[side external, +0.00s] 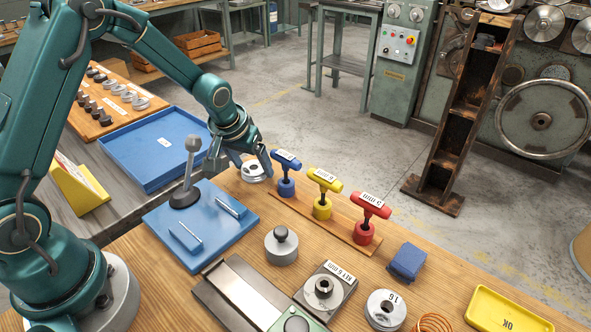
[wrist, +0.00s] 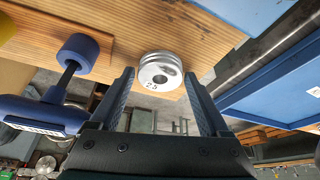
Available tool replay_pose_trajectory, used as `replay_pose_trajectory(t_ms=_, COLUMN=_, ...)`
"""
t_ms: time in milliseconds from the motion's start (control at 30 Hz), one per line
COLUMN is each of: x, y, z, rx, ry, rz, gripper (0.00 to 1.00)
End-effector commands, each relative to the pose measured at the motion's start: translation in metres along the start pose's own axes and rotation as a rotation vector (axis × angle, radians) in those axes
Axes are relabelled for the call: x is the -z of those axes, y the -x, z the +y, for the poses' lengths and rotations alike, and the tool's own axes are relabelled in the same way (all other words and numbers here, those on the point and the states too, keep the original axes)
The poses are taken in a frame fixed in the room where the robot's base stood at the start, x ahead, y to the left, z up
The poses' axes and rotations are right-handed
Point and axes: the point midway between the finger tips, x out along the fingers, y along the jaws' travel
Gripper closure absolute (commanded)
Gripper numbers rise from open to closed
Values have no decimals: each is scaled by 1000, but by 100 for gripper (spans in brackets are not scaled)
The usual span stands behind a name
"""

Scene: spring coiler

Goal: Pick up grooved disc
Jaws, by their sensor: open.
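A silver grooved disc (side external: 256,172) with a centre hole sits on the wooden bench beside my gripper. In the wrist view the disc (wrist: 160,68) lies between and just beyond my fingertips, with a marking that looks like 2.5. My gripper (side external: 241,166) is open and low over the bench. In the wrist view its two fingers (wrist: 158,77) stand on either side of the disc, with gaps; I cannot tell whether either touches. A second grooved disc (side external: 385,309), marked 16 or 1.6, sits at the front right of the bench.
Blue (side external: 286,172), yellow (side external: 323,192) and red (side external: 368,218) T-handled tools stand right of my gripper, the blue one close. A blue plate (side external: 196,243) with an upright lever (side external: 191,160) is in front. A blue tray (side external: 157,148) is left. A blue block (side external: 407,262) lies right.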

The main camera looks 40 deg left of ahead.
Motion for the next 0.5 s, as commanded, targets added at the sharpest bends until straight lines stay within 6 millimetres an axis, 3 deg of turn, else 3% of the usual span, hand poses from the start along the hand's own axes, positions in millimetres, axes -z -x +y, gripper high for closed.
replay_pose_trajectory(t_ms=267, x=0, y=-1, z=0, rx=0, ry=0, rz=1, gripper=20)
replay_pose_trajectory(t_ms=467, x=0, y=-1, z=0, rx=0, ry=0, rz=1, gripper=97)
replay_pose_trajectory(t_ms=500, x=0, y=-1, z=0, rx=0, ry=0, rz=1, gripper=100)
